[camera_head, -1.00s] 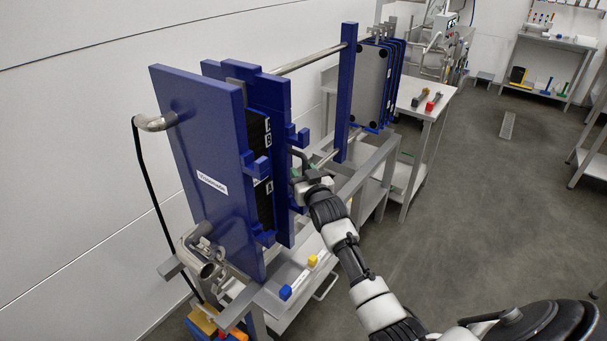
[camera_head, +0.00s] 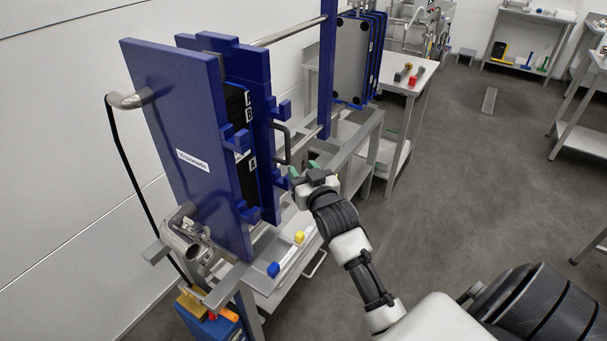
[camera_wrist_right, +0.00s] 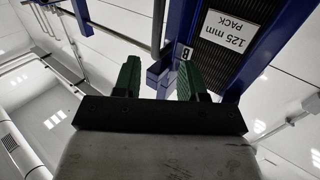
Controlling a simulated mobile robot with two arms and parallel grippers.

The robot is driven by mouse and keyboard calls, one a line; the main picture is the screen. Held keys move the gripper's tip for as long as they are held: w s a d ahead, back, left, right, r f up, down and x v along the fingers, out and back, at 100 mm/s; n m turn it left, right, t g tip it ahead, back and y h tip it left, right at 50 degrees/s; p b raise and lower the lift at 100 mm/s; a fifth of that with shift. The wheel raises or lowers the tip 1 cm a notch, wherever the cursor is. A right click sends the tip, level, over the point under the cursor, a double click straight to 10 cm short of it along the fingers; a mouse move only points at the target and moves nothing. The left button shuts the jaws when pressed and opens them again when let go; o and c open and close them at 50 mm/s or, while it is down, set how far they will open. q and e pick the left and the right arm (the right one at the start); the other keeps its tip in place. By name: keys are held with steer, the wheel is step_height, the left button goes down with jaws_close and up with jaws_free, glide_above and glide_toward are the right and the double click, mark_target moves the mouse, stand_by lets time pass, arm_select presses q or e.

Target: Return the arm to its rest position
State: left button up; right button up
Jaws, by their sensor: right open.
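My right gripper (camera_head: 305,174) is open and empty, with its green fingertips beside the blue plate press, near a dark handle (camera_head: 283,145). In the right wrist view its two green fingers (camera_wrist_right: 158,80) stand apart with nothing held between them. The blue press (camera_head: 180,140) stands at the left in the head view, with a white label on its front plate. Its black plate pack (camera_head: 245,150) carries letter tags. The right wrist view shows a "125 mm PACK" label (camera_wrist_right: 235,30). My left gripper is not in view.
A cart (camera_head: 290,265) with a blue and a yellow piece is below the press. A table (camera_head: 420,85) with red and grey items stands behind. A blue crate (camera_head: 210,325) sits at the lower left.

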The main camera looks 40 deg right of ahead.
stand_by(0.5)
steer(key=s+a+f+n+g+y, duration=0.1)
steer(key=s+a+f+g, duration=0.15)
steer(key=f, duration=0.95)
steer(key=s+a+f+g+y+b, duration=0.1)
steer(key=s+a+f+g, duration=0.2)
steer(key=f, duration=0.8)
steer(key=s+a+f+n+g+y, duration=0.15)
steer(key=s+f, duration=0.35)
steer(key=f, duration=0.7)
steer(key=s+a+f+g, duration=0.3)
steer(key=s+f+g, duration=0.2)
steer(key=s+f, duration=0.85)
steer(key=s+a+f+n+g, duration=0.1)
steer(key=s+f, duration=0.3)
steer(key=s, duration=0.7)
steer(key=s+a+f+n+g+b, duration=0.1)
steer(key=s+f+g, duration=0.2)
steer(key=s, duration=0.9)
steer(key=shift+f+g, duration=0.3)
steer(key=shift+f, duration=0.5)
steer(key=shift+s, duration=0.1)
